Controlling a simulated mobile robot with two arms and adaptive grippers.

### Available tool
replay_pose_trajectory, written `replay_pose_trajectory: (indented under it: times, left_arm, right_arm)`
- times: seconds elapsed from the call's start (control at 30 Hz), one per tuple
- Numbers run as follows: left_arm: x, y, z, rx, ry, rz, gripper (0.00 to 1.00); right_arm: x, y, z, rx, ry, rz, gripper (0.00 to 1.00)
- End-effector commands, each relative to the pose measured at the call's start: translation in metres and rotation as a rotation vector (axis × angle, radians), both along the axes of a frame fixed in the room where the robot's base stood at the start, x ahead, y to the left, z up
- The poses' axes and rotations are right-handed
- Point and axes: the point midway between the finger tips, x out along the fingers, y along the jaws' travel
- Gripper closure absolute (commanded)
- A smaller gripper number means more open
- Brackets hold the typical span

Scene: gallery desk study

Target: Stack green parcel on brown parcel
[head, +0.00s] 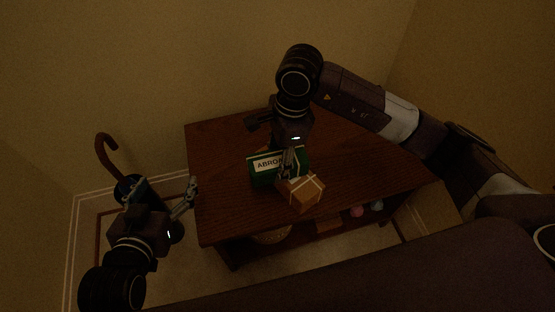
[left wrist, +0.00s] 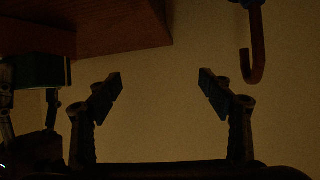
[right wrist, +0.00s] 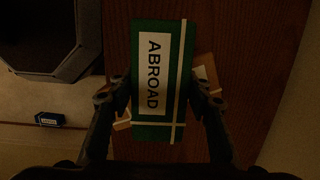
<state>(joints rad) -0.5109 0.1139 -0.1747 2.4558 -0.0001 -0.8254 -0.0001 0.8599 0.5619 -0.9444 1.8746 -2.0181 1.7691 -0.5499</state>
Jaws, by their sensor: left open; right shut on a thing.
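The green parcel (head: 262,174) has a white "ABROAD" label and light bands. My right gripper (head: 287,168) is shut on it over the desk (head: 225,205). In the right wrist view the green parcel (right wrist: 152,80) lies between the two fingers. The brown parcel (head: 305,194), with light ribbon, is just in front of it in the head view. In the right wrist view the brown parcel (right wrist: 206,72) shows behind the green one, partly hidden. I cannot tell whether they touch. My left gripper (head: 192,190) is open and empty, left of the desk.
An umbrella stand (head: 130,188) with a curved handle (head: 106,145) stands left of the desk, close to my left gripper. The desk top is clear right of the parcels.

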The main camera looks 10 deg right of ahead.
Motion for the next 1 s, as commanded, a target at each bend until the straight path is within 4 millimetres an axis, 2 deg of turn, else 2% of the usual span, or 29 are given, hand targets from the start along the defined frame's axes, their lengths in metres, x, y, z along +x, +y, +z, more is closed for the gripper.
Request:
replay_pose_trajectory:
  times: [0.3,0.33,0.47,0.87,0.93,1.0]
  left_arm:
    - [0.004,-0.002,0.006,-0.01,-0.035,-0.003,0.27]
    - [0.004,-0.003,0.007,-0.01,-0.038,-0.003,0.27]
    - [0.004,-0.003,0.007,-0.01,-0.039,-0.003,0.27]
    - [0.004,-0.002,0.008,-0.007,-0.028,-0.002,0.27]
    - [-0.001,0.002,-0.001,0.006,0.019,0.002,0.27]
    - [-0.01,0.006,-0.012,0.019,0.077,0.006,0.27]
  right_arm:
    - [0.0,0.0,-0.001,0.001,-0.001,0.0,0.86]
    - [0.0,0.0,-0.002,0.0,0.0,0.0,0.52]
    - [0.0,0.0,-0.002,0.0,0.0,0.0,0.38]
    - [0.0,0.0,0.0,0.0,0.0,0.0,0.37]
    - [0.0,0.0,0.003,0.0,0.0,0.0,0.37]
    - [0.001,-0.002,0.015,0.0,-0.004,-0.001,0.37]
